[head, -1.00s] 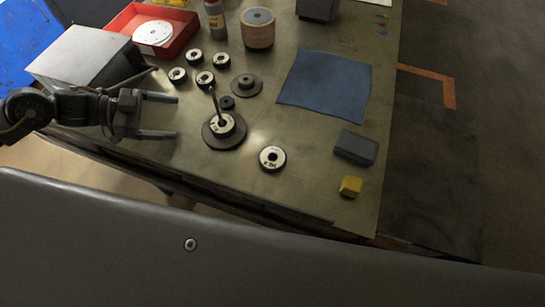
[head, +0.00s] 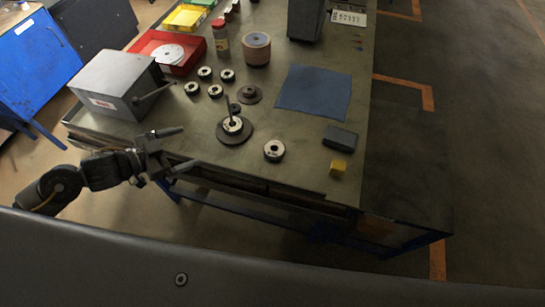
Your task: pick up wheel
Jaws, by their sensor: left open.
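Several small wheels with pale faces and dark centre holes lie on the metal table. One wheel (head: 274,151) lies alone near the table's front edge. Another wheel (head: 232,125) sits around an upright spindle on a dark round base (head: 236,137). Several more wheels (head: 215,91) lie in a group farther back. My left gripper (head: 184,148) is open and empty at the table's front left edge, left of the spindle base and apart from every wheel. My right gripper is not in view.
A grey box with a lever (head: 112,84) stands at the table's left, behind my left gripper. A red tray (head: 146,42), a bottle (head: 220,38) and a tan cylinder (head: 257,48) stand behind. A blue cloth (head: 314,90), dark block (head: 340,138) and yellow block (head: 338,167) lie right.

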